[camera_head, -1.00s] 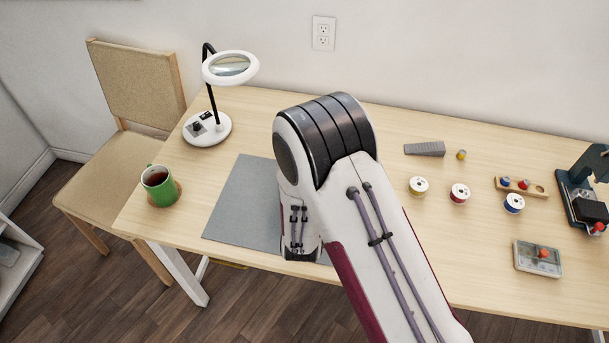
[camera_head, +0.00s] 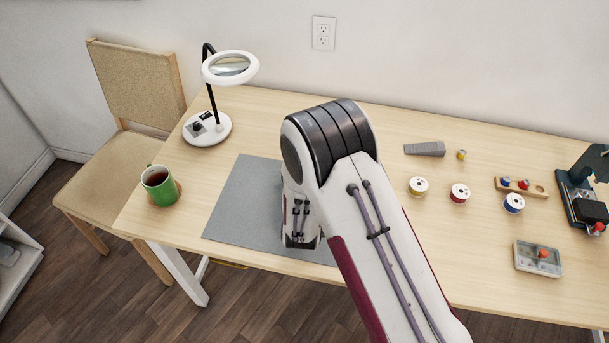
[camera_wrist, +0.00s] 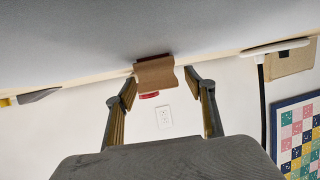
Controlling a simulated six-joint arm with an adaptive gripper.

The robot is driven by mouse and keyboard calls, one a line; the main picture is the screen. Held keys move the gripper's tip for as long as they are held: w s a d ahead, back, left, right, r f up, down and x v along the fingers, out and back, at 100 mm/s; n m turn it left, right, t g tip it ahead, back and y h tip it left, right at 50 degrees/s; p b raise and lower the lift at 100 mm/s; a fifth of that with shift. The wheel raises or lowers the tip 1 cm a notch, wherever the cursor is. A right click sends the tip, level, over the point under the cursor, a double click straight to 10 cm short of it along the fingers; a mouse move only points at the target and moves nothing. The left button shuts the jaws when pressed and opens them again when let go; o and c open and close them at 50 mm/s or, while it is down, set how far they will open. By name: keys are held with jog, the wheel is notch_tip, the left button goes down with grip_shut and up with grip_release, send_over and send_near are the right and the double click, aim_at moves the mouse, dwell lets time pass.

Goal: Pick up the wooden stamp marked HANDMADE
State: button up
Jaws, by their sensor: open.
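A brown wooden block (camera_wrist: 155,74), which looks like the stamp, stands on the grey mat in the wrist view, where the scene appears upside down. No marking on it can be read. A small red piece (camera_wrist: 149,95) shows just past it; I cannot tell whether it belongs to the block. My gripper (camera_wrist: 159,77) is open, with one finger to each side of the block and gaps between; I cannot tell the exact depth. In the head view the gripper and the block are hidden behind my arm.
The grey mat (camera_head: 242,207) lies under my arm. A green mug (camera_head: 161,190) and a magnifier lamp (camera_head: 207,130) stand left of it. To the right are a grey wedge (camera_head: 425,149), several thread spools (camera_head: 460,194) and a small box (camera_head: 537,258).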

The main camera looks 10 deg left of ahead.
jog(key=c, duration=1.2)
jog(key=shift+r, duration=0.2)
jog(key=shift+r, duration=4.85)
